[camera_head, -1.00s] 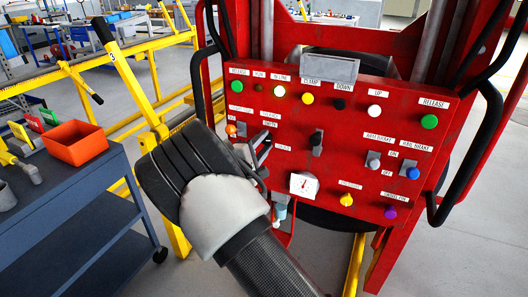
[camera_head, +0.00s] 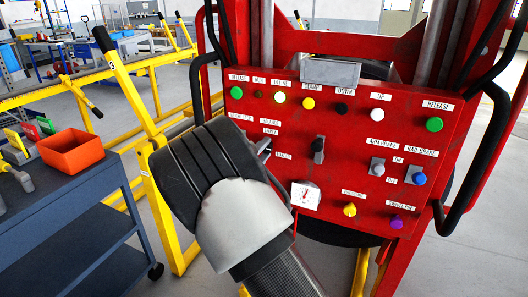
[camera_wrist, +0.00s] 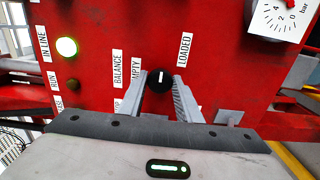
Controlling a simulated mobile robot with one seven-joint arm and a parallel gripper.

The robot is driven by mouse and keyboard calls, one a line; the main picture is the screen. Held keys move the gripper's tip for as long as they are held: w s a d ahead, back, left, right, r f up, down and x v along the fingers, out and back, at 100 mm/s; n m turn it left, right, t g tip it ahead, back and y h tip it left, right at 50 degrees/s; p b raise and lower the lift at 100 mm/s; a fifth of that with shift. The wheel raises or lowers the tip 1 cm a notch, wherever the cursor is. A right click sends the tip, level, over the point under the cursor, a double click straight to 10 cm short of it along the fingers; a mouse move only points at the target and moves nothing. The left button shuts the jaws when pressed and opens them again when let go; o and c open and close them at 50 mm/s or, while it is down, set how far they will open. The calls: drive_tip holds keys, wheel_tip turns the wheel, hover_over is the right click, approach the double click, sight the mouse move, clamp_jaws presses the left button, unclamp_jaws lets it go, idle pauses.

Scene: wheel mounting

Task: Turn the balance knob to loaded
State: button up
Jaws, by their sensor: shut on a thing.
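The black balance knob (camera_wrist: 160,79) sits between my two fingers in the wrist view, low on the red panel (camera_wrist: 210,20). My gripper (camera_wrist: 161,86) is shut on it, one finger on each side. The knob's white mark stands upright in that view. The "EMPTY" label (camera_wrist: 137,68) is left of the knob, partly hidden by a finger, and the "LOADED" label (camera_wrist: 185,49) is right of it. In the head view my gripper (camera_head: 264,146) reaches the panel's left side; my wrist hides the knob there.
The panel carries several coloured buttons and switches, a lever (camera_head: 318,150) and a white gauge (camera_head: 305,196). A yellow frame (camera_head: 160,195) stands left of my arm. A dark cart (camera_head: 85,195) with an orange bin (camera_head: 71,152) is further left.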

drive_tip(key=o, duration=1)
drive_tip(key=shift+s, duration=0.1)
drive_tip(key=p+v, duration=0.2)
drive_tip(key=v, duration=1.5)
drive_tip(key=shift+s+a+p, duration=0.1)
drive_tip(key=shift+p, duration=0.2)
drive_tip(key=shift+r, duration=0.1)
